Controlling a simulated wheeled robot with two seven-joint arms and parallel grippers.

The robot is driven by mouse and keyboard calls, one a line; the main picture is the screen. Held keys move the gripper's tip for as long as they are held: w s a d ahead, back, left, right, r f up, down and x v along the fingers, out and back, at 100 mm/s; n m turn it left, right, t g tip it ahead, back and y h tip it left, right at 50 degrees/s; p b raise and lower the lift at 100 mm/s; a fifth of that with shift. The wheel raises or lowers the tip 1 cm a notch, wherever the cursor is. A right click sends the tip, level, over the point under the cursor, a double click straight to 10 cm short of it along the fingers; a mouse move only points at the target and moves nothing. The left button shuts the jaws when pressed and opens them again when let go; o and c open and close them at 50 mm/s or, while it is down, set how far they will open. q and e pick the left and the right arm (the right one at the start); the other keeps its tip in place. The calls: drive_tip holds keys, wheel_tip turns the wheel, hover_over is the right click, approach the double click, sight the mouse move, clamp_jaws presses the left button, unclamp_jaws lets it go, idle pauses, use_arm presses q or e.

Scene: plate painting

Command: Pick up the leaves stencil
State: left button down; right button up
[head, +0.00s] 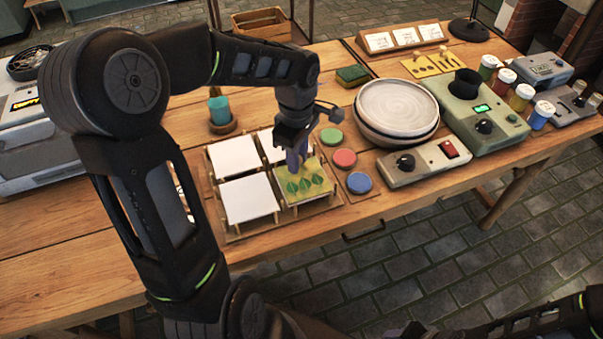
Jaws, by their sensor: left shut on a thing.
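The leaves stencil (306,186) is a yellow plate with green leaf shapes. It lies over the front right place of a wooden rack (236,232) on the table. My left gripper (297,162) points down at the stencil's back part and is shut on it; the fingers hide the exact spot held. The stencil looks level and close to the rack; I cannot tell whether it is lifted clear. Part of my right arm shows at the bottom right, but its gripper is not visible.
White tiles (248,199) fill the rack's other places. Green, red and blue paint discs (345,158) stand close on the right. Beyond are stacked plates (397,108), a switch box (425,163) and another yellow stencil (433,65). A cup with a teal top (219,110) stands behind.

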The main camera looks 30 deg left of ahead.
idle(0.3)
use_arm(q)
wheel_tip(320, 180, up, 10)
idle(0.5)
idle(0.5)
